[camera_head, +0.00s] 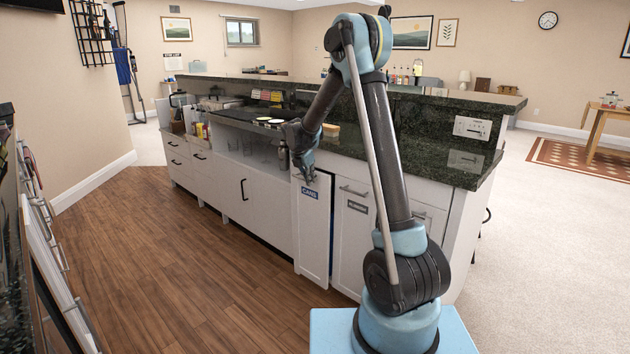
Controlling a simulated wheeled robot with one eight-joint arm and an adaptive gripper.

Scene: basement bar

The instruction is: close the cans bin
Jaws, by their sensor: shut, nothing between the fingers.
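The cans bin (313,232) is a tall white front panel with a blue "CANS" label, set in the bar's base cabinets. It seems to stand slightly proud of the fronts beside it, but how far out it is cannot be told from this angle. My gripper (308,179) is shut and empty, pointing down at the top of this panel, just above the label. It hides part of the panel's upper edge, and I cannot tell whether it touches it.
The wooden floor (190,260) at left is clear.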

